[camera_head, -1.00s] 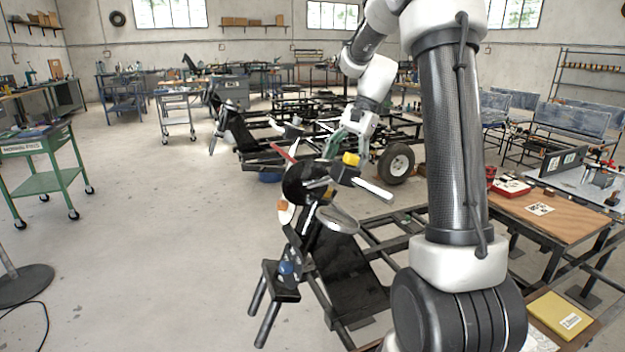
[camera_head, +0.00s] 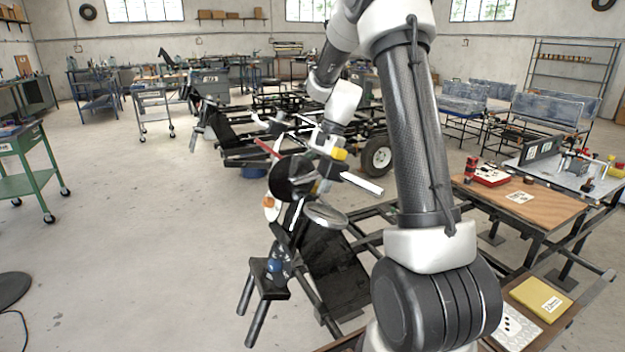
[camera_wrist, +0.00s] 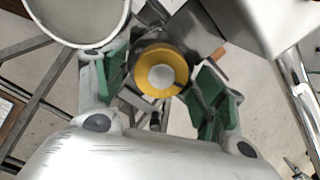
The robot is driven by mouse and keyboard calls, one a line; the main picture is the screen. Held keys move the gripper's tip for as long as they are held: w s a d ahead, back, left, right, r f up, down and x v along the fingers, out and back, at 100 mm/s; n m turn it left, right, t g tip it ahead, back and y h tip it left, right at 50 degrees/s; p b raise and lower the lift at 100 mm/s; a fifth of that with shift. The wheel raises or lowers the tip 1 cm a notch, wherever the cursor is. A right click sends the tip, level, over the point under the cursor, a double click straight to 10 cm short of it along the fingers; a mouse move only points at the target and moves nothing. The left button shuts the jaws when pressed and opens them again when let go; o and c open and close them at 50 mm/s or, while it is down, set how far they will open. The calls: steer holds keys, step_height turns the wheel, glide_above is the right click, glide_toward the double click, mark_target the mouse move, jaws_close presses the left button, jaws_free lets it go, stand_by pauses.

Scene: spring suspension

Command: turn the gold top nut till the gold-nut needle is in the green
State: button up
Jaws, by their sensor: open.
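The gold top nut (camera_head: 340,154) sits at the top of the black suspension assembly in the head view. In the wrist view the gold nut (camera_wrist: 160,79) is a yellow ring around a pale round centre. My gripper (camera_wrist: 163,88) is open, with one green-padded finger on each side of the nut and visible gaps between. A black disc (camera_head: 288,177) and a red bar (camera_head: 267,148) are left of the nut. I cannot make out a gold-nut needle or green band.
A round grey plate (camera_head: 325,215) and a bright rod (camera_head: 362,184) jut out close to the nut. A wooden bench top (camera_head: 530,200) with a red box (camera_head: 490,176) stands at the right.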

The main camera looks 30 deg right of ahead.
steer(key=c, duration=1)
steer(key=shift+c, duration=0.2)
steer(key=n, duration=0.7)
steer(key=shift+w+a+r+n, duration=0.1)
steer(key=shift+n, duration=0.2)
steer(key=n, duration=0.6)
steer(key=shift+a, duration=0.1)
steer(key=shift+n, duration=0.4)
steer(key=o, duration=1)
